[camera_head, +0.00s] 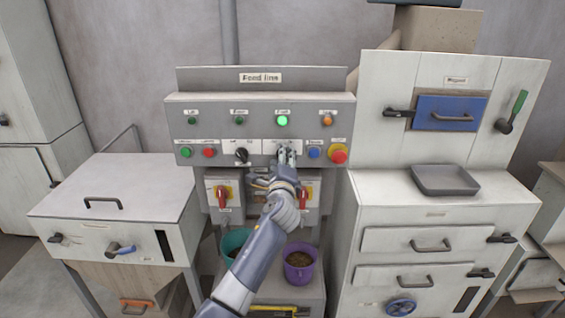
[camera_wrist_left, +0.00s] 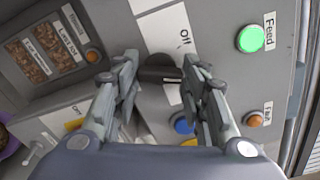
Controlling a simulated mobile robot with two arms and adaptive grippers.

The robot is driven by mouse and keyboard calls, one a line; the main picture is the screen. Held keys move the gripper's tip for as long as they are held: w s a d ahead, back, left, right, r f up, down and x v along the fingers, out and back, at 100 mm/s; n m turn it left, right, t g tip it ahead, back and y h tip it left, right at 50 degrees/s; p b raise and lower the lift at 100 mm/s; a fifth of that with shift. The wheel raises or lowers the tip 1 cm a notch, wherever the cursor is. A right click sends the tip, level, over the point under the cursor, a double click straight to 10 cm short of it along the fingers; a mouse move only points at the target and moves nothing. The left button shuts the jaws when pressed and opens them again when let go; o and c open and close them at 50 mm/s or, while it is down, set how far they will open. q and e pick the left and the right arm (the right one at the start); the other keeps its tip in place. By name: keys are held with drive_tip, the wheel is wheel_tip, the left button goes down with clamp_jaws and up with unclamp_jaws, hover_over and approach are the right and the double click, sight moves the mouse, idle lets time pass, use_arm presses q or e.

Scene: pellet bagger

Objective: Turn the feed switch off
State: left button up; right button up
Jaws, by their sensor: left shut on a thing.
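The grey control panel (camera_head: 260,104), titled "Feed line", stands upright at the middle of the head view. My left gripper (camera_head: 287,155) reaches up to its lower row of controls and hides most of the feed switch there. In the left wrist view, the feed switch (camera_wrist_left: 160,75) is a dark knob between the fingertips of my left gripper (camera_wrist_left: 158,78), which is shut on it. A label with "Off" is beside the knob. The feed lamp (camera_head: 282,120) glows green, and it also shows in the left wrist view (camera_wrist_left: 250,38). My right gripper is not in view.
A blue button (camera_head: 314,152) and a red mushroom button (camera_head: 339,153) sit just right of my gripper. A black selector (camera_head: 241,154) is to its left. Red-handled switches (camera_head: 222,196) are below. A purple bucket (camera_head: 299,262) stands under the panel.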

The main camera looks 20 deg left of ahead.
use_arm(q)
drive_tip(key=shift+f+n+b, duration=0.1)
drive_tip(key=shift+n+b, duration=3)
drive_tip(key=shift+n, duration=2.3)
drive_tip(key=o, duration=1.1)
drive_tip(key=shift+c, duration=0.2)
